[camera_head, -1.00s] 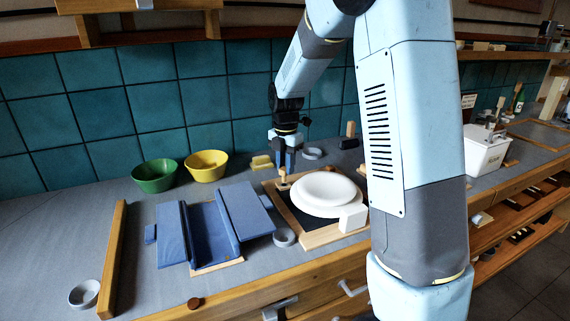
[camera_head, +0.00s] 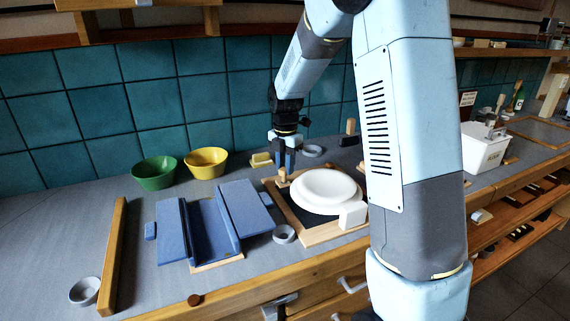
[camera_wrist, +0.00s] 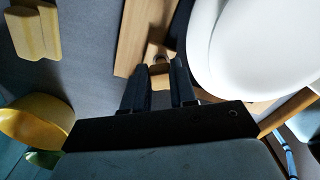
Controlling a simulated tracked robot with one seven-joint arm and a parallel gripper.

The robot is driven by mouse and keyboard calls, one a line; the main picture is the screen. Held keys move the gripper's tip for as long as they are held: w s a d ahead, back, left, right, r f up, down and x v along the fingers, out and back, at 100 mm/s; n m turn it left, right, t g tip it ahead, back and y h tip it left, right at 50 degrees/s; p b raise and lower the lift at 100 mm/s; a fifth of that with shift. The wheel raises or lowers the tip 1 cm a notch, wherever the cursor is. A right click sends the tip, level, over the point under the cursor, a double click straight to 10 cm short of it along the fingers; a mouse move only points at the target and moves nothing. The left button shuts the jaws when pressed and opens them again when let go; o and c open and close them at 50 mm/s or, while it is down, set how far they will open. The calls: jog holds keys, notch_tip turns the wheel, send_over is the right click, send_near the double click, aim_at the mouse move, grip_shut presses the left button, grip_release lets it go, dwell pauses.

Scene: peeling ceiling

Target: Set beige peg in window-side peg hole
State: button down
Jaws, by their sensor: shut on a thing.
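My gripper (camera_head: 284,168) points down over the far left corner of a wooden-framed board (camera_head: 322,236). In the wrist view my gripper (camera_wrist: 160,82) has its two dark fingers on either side of a small beige peg (camera_wrist: 160,77), shut on it. The peg (camera_head: 282,175) also shows just under the fingertips in the head view. A small dark round opening (camera_wrist: 161,58) shows just beyond the peg on light wood in the wrist view. I cannot tell whether the peg touches or enters a hole.
A white plate (camera_head: 325,186) lies on the board, close to the right finger. A yellow block (camera_head: 261,160), a yellow bowl (camera_head: 207,163) and a green bowl (camera_head: 155,174) stand left of my gripper. A blue rack (camera_head: 208,222) and a grey ring (camera_head: 284,234) are nearer.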

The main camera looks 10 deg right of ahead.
jog(key=shift+f, duration=0.1)
jog(key=shift+f, duration=0.3)
jog(key=shift+f, duration=0.6)
jog(key=c, duration=0.8)
grip_release()
jog(key=shift+f, duration=0.1)
notch_tip(320, 180, up, 18)
jog(key=shift+w+f, duration=0.1)
jog(key=shift+f, duration=0.05)
